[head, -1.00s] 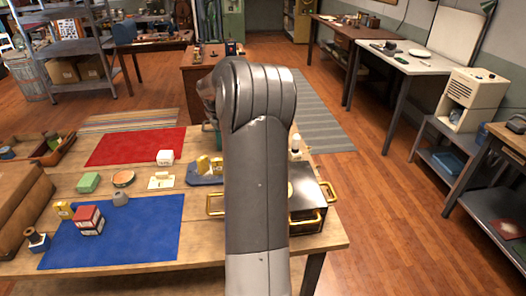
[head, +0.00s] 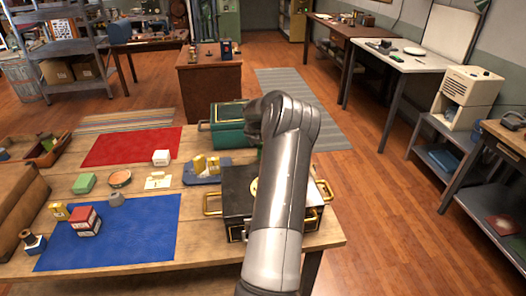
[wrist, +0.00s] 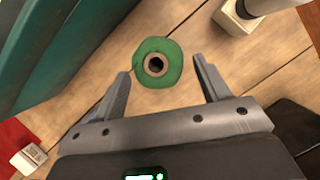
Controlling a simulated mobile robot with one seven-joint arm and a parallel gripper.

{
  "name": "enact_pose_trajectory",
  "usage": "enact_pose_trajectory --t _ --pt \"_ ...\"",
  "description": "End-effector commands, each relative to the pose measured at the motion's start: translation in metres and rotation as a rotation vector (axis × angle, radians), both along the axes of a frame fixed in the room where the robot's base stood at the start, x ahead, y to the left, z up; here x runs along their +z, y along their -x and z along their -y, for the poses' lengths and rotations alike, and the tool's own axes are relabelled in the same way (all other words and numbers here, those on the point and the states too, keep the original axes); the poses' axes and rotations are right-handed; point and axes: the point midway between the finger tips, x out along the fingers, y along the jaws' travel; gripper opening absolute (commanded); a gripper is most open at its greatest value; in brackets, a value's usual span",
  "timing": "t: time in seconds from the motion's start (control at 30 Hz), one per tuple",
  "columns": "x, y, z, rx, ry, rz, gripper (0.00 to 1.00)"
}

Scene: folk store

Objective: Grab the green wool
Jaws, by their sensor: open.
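The green wool (wrist: 174,74) is a round green spool with a brown ring and dark hole at its centre, seen from above on the wooden table in the wrist view. My gripper (wrist: 160,82) is open, with one finger on each side of the wool in the picture. Its fingers show no clear contact with the wool. In the head view my arm hides most of the gripper, and only a small bit of green (head: 260,152) shows beside the arm.
A teal box (head: 228,128) stands close by and also fills the upper left of the wrist view (wrist: 75,45). A black case with brass handles (head: 236,190) is in front. A white-based object (wrist: 236,15) stands at upper right. Blue cloth (head: 130,240) and red cloth (head: 125,146) lie left.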

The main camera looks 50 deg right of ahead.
Motion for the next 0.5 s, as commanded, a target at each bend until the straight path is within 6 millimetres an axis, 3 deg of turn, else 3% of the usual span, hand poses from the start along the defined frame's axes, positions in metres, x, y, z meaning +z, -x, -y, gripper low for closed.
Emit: enact_pose_trajectory --t 0.3,0.5 --pt "-0.041 -0.002 0.008 -0.001 -0.002 0.0 0.69" --pt "-0.049 -0.003 0.012 -0.001 0.0 0.001 0.69"
